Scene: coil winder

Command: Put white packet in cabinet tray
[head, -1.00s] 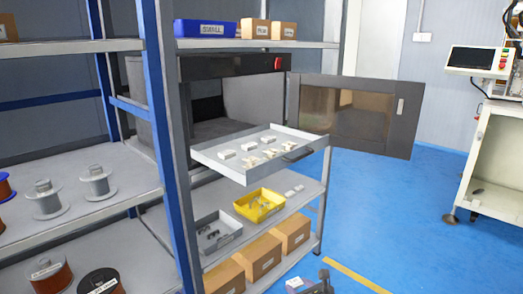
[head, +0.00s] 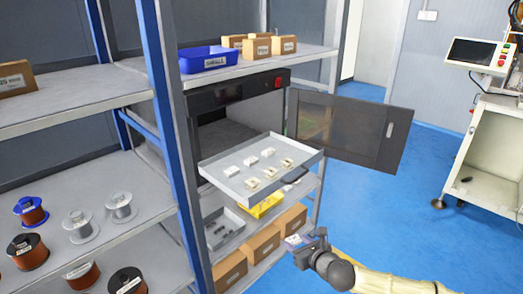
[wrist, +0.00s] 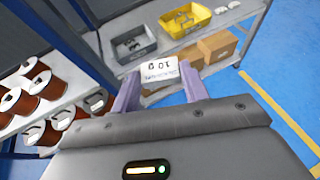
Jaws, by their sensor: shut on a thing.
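My gripper (head: 304,246) is low in the head view, in front of the lower shelf's cardboard boxes. It is shut on a white packet (wrist: 158,72) with a printed label, which sits between its two purple fingers in the wrist view. A small part of the packet (head: 293,240) shows at the fingertips in the head view. The grey cabinet tray (head: 238,201) is pulled out of the dark cabinet (head: 232,96), above and left of my gripper. It holds several small white pieces in rows, with clear floor between them.
The cabinet door (head: 345,130) stands open to the right. Below the tray are a yellow bin (head: 262,207), a grey bin (head: 222,228) and cardboard boxes (head: 262,243). A blue shelf post (head: 170,130) and wire spools (head: 30,250) are at left. Blue floor is free at right.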

